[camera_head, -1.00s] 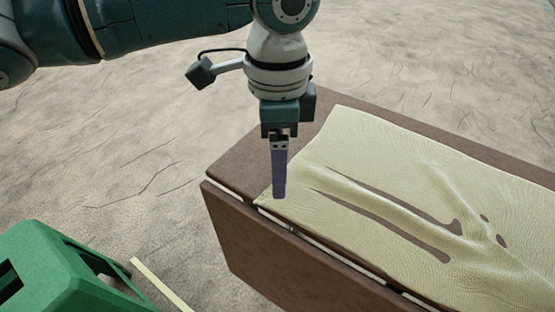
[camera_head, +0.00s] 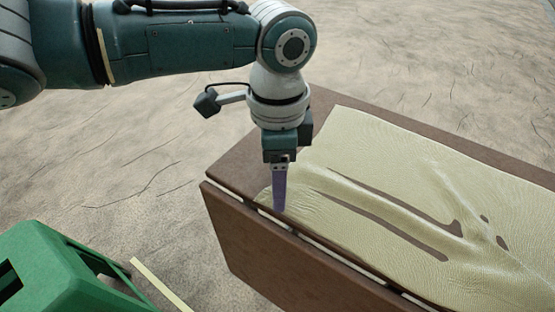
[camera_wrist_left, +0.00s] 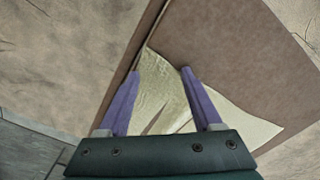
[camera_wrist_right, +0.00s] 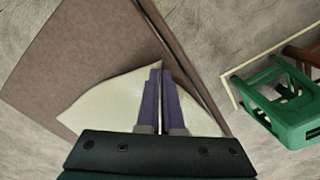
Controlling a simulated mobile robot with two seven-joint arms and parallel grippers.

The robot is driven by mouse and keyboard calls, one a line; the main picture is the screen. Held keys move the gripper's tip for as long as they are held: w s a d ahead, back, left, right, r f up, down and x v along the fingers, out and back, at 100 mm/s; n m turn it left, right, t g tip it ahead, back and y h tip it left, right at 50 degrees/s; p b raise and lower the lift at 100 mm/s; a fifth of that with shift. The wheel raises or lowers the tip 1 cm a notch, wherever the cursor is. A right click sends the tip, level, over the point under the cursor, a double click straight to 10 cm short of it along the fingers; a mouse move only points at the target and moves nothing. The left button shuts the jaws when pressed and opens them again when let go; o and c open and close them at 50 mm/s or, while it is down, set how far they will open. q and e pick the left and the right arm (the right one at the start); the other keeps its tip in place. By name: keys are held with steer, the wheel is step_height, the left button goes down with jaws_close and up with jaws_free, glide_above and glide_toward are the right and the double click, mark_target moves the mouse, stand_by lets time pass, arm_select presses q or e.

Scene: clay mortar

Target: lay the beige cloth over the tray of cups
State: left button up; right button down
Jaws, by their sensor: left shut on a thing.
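The beige cloth (camera_head: 400,160) lies spread and wrinkled on a brown table, with slits where brown shows through. My left gripper (camera_head: 279,208) points down at the cloth's near left corner. The tray of cups is not seen in any view.
The brown table (camera_head: 262,150) has a narrow gap along its near side and a hanging flap (camera_head: 255,245). The table's left end is bare.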

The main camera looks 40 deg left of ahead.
arm_select(q)
steer(key=shift+s+a+f, duration=0.1)
steer(key=shift+f, duration=0.05)
jaws_close()
stand_by(0.6)
steer(key=shift+r, duration=2.6)
